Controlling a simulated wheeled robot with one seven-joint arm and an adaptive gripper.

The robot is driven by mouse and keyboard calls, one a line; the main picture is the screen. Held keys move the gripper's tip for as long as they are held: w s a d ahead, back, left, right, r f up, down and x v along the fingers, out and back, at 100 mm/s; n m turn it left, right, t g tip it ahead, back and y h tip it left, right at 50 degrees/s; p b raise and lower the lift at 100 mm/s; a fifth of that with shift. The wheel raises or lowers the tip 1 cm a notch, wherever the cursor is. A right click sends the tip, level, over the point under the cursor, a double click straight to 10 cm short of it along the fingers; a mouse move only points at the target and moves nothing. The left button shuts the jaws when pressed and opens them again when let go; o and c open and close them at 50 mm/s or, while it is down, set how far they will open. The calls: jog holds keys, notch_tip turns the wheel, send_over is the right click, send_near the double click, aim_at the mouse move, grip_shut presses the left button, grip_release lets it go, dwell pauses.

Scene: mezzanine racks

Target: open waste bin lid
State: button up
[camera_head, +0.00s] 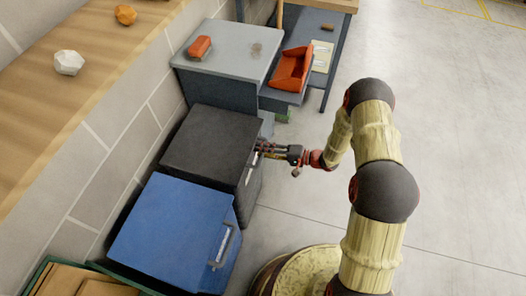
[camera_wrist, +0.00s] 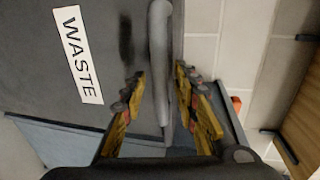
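The dark grey waste bin (camera_head: 210,138) stands between a blue bin and a grey cabinet, its flat lid down. Its front carries a white "WASTE" label (camera_wrist: 78,54) in the wrist view. A grey bar handle (camera_wrist: 160,50) sticks out from that front. My gripper (camera_head: 262,149) is at the bin's front upper edge in the head view. In the wrist view my gripper (camera_wrist: 160,76) is open, with one yellow-and-black finger on each side of the handle. Gaps show between the fingers and the bar. The handle's lower end lies between the fingers.
The blue bin (camera_head: 172,232) with its own handle stands nearer. A grey cabinet (camera_head: 228,50) with an orange object on top stands behind, beside an orange tray (camera_head: 292,68). A wooden shelf (camera_head: 75,80) runs along the left wall. The floor to the right is clear.

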jog(key=shift+c, duration=0.7)
grip_shut()
